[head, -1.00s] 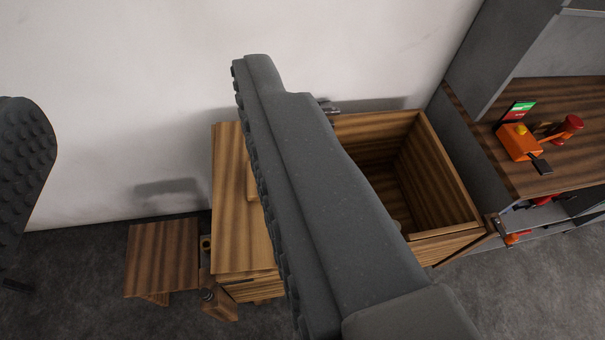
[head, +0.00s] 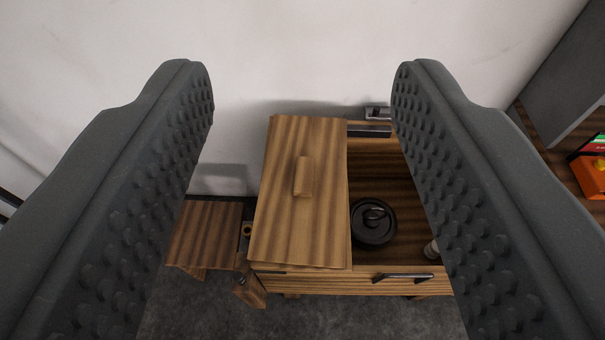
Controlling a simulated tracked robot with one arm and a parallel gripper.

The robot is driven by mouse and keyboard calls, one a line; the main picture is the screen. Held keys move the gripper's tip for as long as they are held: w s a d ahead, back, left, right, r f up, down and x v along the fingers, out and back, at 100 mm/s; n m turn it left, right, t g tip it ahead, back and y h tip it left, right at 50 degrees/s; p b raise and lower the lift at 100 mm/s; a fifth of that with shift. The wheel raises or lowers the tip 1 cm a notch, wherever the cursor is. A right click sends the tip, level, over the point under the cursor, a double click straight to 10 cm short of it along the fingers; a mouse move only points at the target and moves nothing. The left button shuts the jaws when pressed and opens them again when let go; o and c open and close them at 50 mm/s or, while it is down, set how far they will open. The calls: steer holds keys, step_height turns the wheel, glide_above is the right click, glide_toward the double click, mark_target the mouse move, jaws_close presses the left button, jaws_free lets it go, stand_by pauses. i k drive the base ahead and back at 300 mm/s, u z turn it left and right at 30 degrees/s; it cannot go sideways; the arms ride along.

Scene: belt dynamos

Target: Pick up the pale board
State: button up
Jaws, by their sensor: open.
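A pale wooden board (head: 285,225) lies flat over the left part of an open wooden chest, in the middle of the head view. A small raised wooden block (head: 304,176) sits on its top like a handle. My gripper (head: 301,75) is open and empty, with one studded dark finger on each side of the picture. The board shows between the fingers, beyond them and apart from both. The right finger hides part of the chest's right side.
The wooden chest (head: 365,284) is open at right, with a round black lidded thing (head: 374,223) inside. A low wooden stool-like piece (head: 205,232) stands at left. A white wall (head: 300,50) is behind. An orange device (head: 590,178) sits far right.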

mark_target(300, 218)
steer(key=z, duration=0.5)
steer(key=k, duration=1.3)
steer(key=i, duration=0.65)
steer(key=u, duration=0.4)
steer(key=i, duration=1.05)
steer(key=z, duration=0.5)
